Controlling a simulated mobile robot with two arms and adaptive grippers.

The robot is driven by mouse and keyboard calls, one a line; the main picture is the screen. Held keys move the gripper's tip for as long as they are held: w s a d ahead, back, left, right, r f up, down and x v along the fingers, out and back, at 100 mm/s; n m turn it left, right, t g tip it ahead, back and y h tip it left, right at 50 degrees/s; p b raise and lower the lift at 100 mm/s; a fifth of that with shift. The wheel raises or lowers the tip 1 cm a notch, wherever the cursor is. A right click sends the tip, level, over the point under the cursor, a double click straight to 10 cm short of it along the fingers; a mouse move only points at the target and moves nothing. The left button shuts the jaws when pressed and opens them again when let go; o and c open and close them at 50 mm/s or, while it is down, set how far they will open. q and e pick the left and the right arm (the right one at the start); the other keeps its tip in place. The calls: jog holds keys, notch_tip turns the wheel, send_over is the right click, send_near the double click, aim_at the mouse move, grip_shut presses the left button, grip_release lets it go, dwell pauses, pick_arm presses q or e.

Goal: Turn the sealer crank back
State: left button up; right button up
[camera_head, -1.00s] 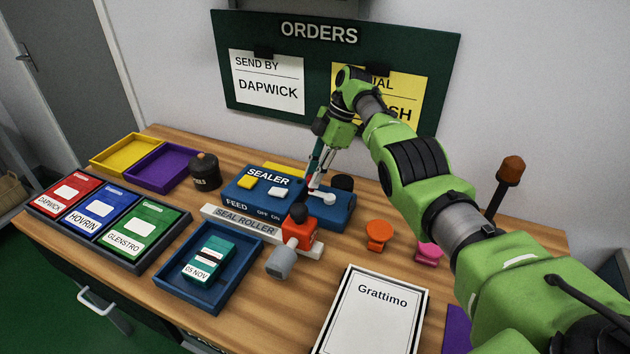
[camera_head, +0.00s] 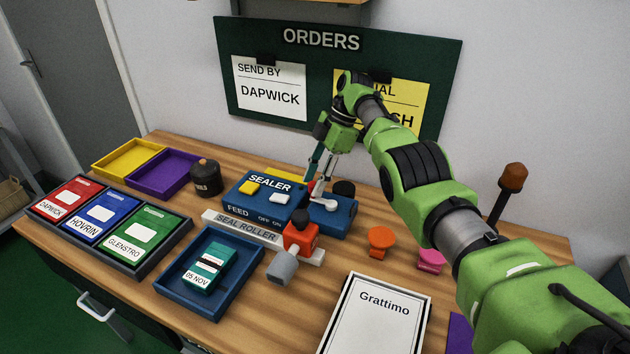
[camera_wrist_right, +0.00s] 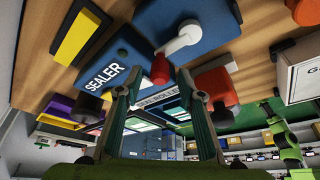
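The blue sealer (camera_head: 262,196) stands on the bench behind the seal roller. Its crank (camera_head: 325,204) is a pale arm on the lower blue block to the right, with a red knob at its end. In the right wrist view the white crank arm (camera_wrist_right: 182,37) and the red knob (camera_wrist_right: 160,70) show clearly. My right gripper (camera_head: 318,186) points down at the knob from above. In the wrist view its fingers stand apart (camera_wrist_right: 157,72), with the knob between or just beyond their tips; I see no clear contact. My left gripper is out of view.
The orange-red seal roller handle (camera_head: 300,238) stands close in front of the crank. A dark round knob (camera_head: 344,188) is just behind it. An orange stamp (camera_head: 380,241) and a Grattimo tray (camera_head: 426,308) are to the right. A blue tray (camera_head: 183,292) holds a teal packet.

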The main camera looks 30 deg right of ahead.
notch_tip(320, 180, up, 10)
jog(key=shift+f, duration=0.15)
dwell(0.6)
